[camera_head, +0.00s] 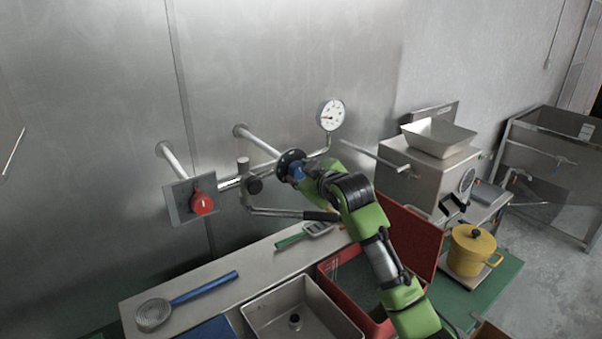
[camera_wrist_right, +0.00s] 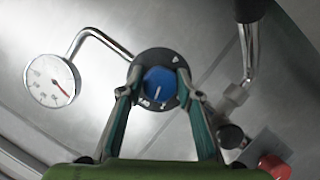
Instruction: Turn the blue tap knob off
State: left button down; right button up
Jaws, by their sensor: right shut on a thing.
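The blue tap knob (camera_wrist_right: 158,84) sits on a round dark plate (camera_wrist_right: 161,66) on the pipework, with a white pointer line on its face. In the head view the knob (camera_head: 296,171) shows just left of my right gripper (camera_head: 303,170). In the right wrist view my right gripper (camera_wrist_right: 160,92) has one finger on each side of the knob and is shut on it. The head view shows my right arm reaching up to the knob from the lower right. My left gripper is not in view.
A pressure gauge (camera_head: 331,114) stands on a bent pipe beside the knob. A red knob (camera_head: 202,203) on a grey plate is to the left. Below are a counter with a blue-handled strainer (camera_head: 154,314), a sink (camera_head: 262,306) and a red bin (camera_head: 335,283). A yellow pot (camera_head: 471,252) stands right.

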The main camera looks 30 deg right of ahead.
jog(key=shift+m+g+y, duration=0.3)
jog(key=shift+m+y, duration=0.4)
jog(key=shift+m, duration=0.5)
jog(key=o, duration=1.1)
jog(key=v, duration=1.2)
jog(key=shift+d, duration=0.15)
jog(key=shift+f, duration=0.15)
